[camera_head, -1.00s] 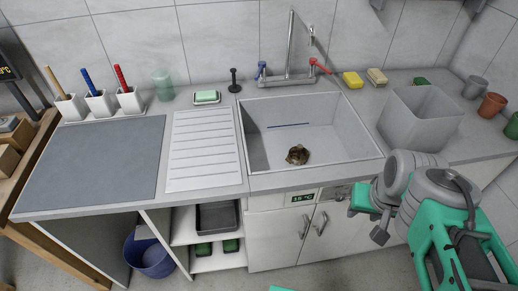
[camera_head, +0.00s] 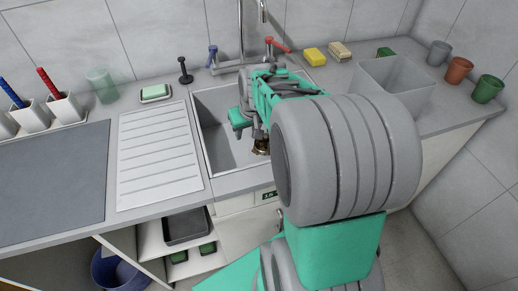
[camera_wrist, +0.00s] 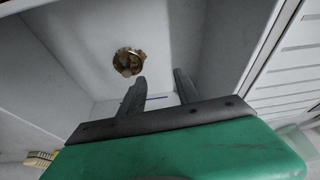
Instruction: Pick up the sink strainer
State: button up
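The sink strainer is a small round brass-coloured piece on the sink floor. In the wrist view the strainer (camera_wrist: 128,62) lies beyond and to the left of my fingertips, apart from them. In the head view the strainer (camera_head: 261,147) is partly hidden behind my arm. My gripper (camera_wrist: 160,86) has its two dark fingers spread with nothing between them. In the head view my arm reaches over the sink (camera_head: 212,135) and covers much of its basin, and the fingers cannot be made out clearly there.
The sink walls surround the strainer, with the tap (camera_head: 240,65) behind. A grey bin (camera_head: 412,85) stands on the counter to the right. A ridged drainboard (camera_head: 155,160) lies left of the sink. A blue line (camera_wrist: 163,97) marks the basin in the wrist view.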

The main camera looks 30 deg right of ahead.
jog(key=m+b, duration=0.1)
send_over(266, 138)
jog(key=s, duration=0.2)
notch_tip(266, 138, down, 8)
jog(key=shift+w+a+f, duration=0.1)
jog(key=shift+a, duration=0.05)
jog(key=shift+h, duration=0.3)
jog(key=x, duration=0.7)
jog(key=shift+w, duration=0.1)
jog(key=shift+c, duration=0.6)
grip_shut()
